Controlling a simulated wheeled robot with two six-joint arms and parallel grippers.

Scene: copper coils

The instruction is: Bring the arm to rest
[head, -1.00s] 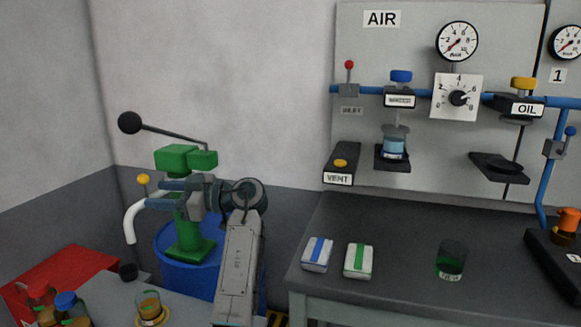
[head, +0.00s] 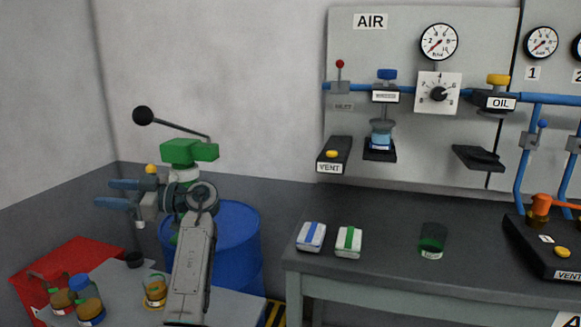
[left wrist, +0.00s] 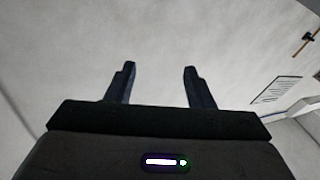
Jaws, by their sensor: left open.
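My left gripper (head: 108,194) is in the air at the left, in front of the wall and the green hand pump (head: 190,151). Its two blue fingers point left and are apart, with nothing between them. My left arm rises from the bottom of the head view and hides part of the pump and the blue drum. In the left wrist view the open fingers (left wrist: 160,68) show against a bare pale wall, touching nothing. My right gripper is in neither view.
A blue drum (head: 236,236) stands behind my arm. A red tray (head: 60,262) and jars (head: 88,300) are below the gripper at lower left. A dark bench (head: 390,215) at right carries two small packs (head: 348,242) and a green cup (head: 433,238). The air panel (head: 350,50) is above.

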